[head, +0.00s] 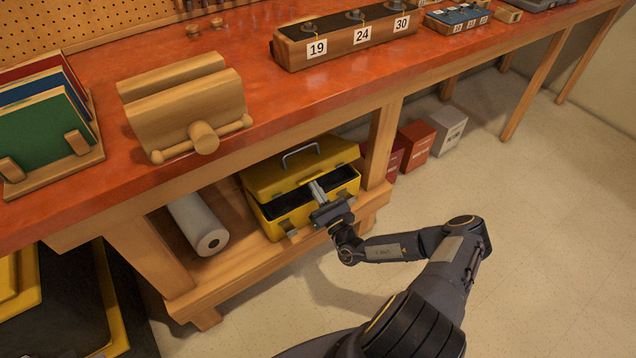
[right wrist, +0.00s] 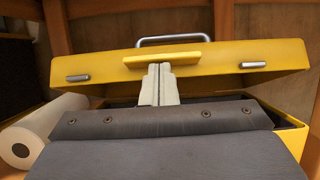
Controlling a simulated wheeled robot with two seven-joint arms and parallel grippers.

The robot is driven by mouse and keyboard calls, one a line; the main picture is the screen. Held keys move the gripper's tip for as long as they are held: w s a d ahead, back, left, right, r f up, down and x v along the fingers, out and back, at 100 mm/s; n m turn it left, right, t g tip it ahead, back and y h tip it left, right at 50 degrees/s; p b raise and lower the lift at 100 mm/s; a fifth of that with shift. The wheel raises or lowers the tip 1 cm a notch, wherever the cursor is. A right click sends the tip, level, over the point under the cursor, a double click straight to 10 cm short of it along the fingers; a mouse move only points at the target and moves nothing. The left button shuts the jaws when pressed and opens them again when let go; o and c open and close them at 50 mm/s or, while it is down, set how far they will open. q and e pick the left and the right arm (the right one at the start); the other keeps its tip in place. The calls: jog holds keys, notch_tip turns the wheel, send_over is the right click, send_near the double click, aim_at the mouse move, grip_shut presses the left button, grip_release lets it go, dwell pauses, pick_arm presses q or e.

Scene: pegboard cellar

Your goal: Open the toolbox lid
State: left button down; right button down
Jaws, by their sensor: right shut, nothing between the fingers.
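The yellow toolbox (head: 277,211) stands on the low wooden shelf under the workbench. Its lid (head: 300,165), with a grey handle on top, is partly raised, and a dark gap shows between lid and box. My right gripper (head: 317,188) is shut and empty, with its fingertips at the front of the lid. In the right wrist view the fingertips (right wrist: 159,70) are just below the yellow latch tab (right wrist: 168,60) on the lid's front edge; I cannot tell whether they touch it. The inside of the box is mostly hidden. My left gripper is not in view.
A white paper roll (head: 199,224) lies left of the toolbox on the shelf. A bench leg (head: 382,145) stands close to its right. The orange benchtop (head: 240,60) overhangs above. Red and white boxes (head: 416,140) stand farther right. The floor in front is clear.

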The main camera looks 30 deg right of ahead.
aim_at(303, 168)
jog(key=w+r+g+p, duration=0.1)
jog(key=r+p, duration=0.1)
jog(key=p, duration=0.1)
jog(key=w+r+g+p, duration=0.1)
jog(key=r+p, duration=0.2)
jog(key=p, duration=0.1)
jog(key=w+r+g+p, duration=0.1)
jog(key=r+p, duration=0.1)
jog(key=p, duration=0.2)
jog(key=shift+w+a+r+g, duration=0.15)
jog(key=shift+w+r+g, duration=0.15)
jog(key=shift+g, duration=0.4)
jog(key=w+r+p, duration=0.1)
jog(key=p, duration=0.1)
jog(key=w+r+p, duration=0.1)
jog(key=w+p, duration=0.1)
jog(key=shift+w+a+r, duration=0.1)
jog(key=shift+w+r, duration=0.1)
jog(key=shift+r, duration=0.05)
jog(key=shift+w+r+p, duration=0.25)
jog(key=shift+w+r, duration=0.05)
jog(key=shift+w, duration=0.25)
jog(key=shift+w+r+p, duration=0.25)
jog(key=shift+w, duration=0.25)
